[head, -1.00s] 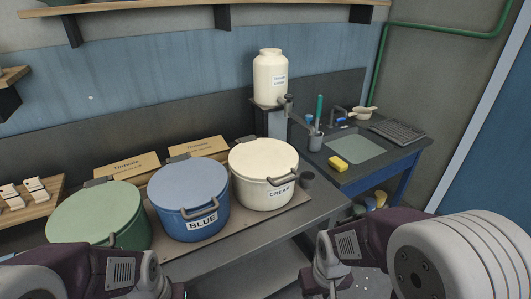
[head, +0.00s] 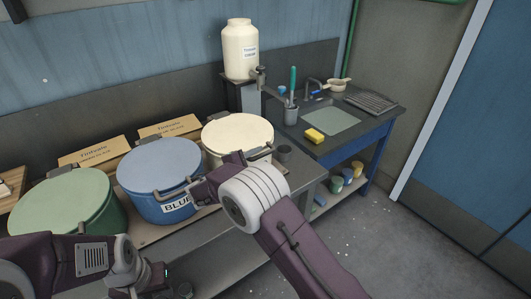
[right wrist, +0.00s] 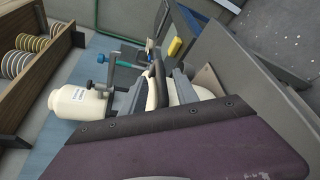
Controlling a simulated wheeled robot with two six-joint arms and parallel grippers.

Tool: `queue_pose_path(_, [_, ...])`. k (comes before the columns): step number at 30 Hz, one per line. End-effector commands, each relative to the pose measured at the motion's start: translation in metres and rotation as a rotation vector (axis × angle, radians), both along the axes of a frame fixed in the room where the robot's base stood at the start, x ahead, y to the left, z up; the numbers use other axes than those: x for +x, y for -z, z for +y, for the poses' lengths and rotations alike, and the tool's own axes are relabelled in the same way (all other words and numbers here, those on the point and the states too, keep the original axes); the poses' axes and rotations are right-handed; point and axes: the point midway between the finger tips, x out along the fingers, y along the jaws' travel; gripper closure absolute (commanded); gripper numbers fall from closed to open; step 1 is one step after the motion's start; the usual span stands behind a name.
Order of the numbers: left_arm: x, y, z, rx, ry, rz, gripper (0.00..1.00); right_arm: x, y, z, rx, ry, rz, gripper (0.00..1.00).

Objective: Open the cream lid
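The cream pot with its cream lid (head: 237,131) stands at the right end of the row of pots. My right arm covers the pot's front and label. My right gripper (head: 247,158) is at the front of the lid, by its dark handle (head: 264,153). In the right wrist view, its two grey fingers stand apart, with the handle (right wrist: 158,76) and cream lid (right wrist: 152,97) seen between them. Contact with the handle cannot be told. The lid looks shut. My left gripper (head: 155,279) is low at the bottom left, away from the pots; its fingers are unclear.
A blue pot (head: 158,165) and a green pot (head: 65,205) stand left of the cream pot. A cream jar (head: 240,48) stands behind. A sink bench (head: 350,118) with a yellow sponge (head: 314,135) is at right.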

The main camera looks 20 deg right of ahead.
Motion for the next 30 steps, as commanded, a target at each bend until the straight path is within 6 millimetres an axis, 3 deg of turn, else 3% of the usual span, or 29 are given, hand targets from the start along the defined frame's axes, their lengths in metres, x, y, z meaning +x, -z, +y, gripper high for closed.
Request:
queue_pose_path(6, [0.0, -0.007, 0.0, 0.0, 0.0, 0.0, 0.64, 0.022, 0.007, -0.027, 0.002, 0.001, 0.0, 0.64])
queue_pose_path(16, [0.0, -0.007, 0.0, 0.0, 0.0, 0.0, 0.64, 0.027, 0.01, -0.032, 0.001, 0.0, 0.001, 0.64])
queue_pose_path(20, [0.0, -0.007, 0.0, 0.0, 0.0, 0.0, 0.64, 0.027, 0.01, -0.032, 0.002, 0.0, 0.001, 0.97])
queue_pose_path(21, [0.0, -0.007, 0.0, 0.0, 0.0, 0.0, 0.64, 0.027, 0.01, -0.032, 0.002, 0.0, 0.001, 1.0])
queue_pose_path(30, [0.0, -0.007, 0.0, 0.0, 0.0, 0.0, 0.64, 0.026, 0.01, -0.032, 0.003, 0.001, 0.001, 1.0])
